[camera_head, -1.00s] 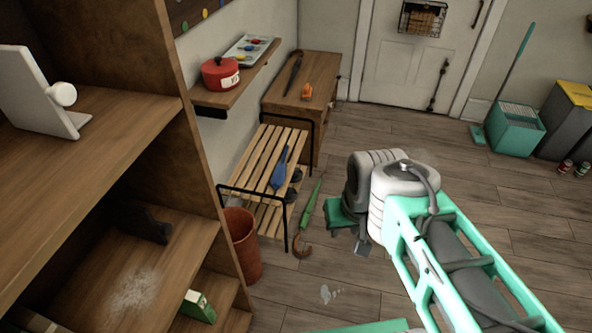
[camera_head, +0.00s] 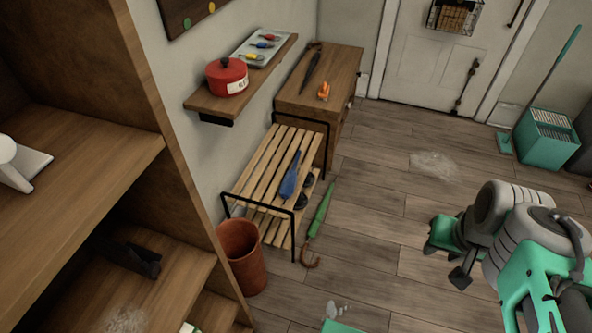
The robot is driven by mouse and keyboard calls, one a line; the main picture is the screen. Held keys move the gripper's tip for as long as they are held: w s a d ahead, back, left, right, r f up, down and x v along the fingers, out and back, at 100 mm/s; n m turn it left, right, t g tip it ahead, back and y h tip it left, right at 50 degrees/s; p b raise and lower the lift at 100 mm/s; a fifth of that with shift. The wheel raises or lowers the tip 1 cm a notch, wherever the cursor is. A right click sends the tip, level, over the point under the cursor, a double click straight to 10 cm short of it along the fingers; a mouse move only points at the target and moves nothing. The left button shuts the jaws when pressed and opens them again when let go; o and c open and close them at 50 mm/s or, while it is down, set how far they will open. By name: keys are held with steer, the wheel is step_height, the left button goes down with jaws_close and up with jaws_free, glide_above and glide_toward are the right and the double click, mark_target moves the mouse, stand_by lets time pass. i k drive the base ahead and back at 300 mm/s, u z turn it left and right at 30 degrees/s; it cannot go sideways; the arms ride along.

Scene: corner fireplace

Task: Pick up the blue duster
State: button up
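A long blue thing, which looks like the blue duster (camera_head: 290,179), lies on the top slats of the wooden shoe bench (camera_head: 262,163), near its right edge. It is narrow at the far end and wider toward the middle. My gripper (camera_head: 452,256) is at the right of the view, above the floor, well to the right of the bench and apart from it. Its fingers are small and partly hidden by my arm, so its opening is unclear. I see nothing held in it.
A green umbrella (camera_head: 320,212) lies beside the bench, near a terracotta bin (camera_head: 243,257). A wall shelf with a red pot (camera_head: 227,77) hangs left of the bench. A wooden cabinet (camera_head: 342,70) stands behind. Tall shelving (camera_head: 120,130) fills the left. Floor between bench and gripper is mostly clear.

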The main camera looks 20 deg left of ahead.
mark_target(287, 187)
steer(key=z, duration=0.05)
steer(key=i, duration=3.4)
steer(key=u, duration=5.1)
steer(key=i, duration=0.55)
steer(key=u, duration=0.15)
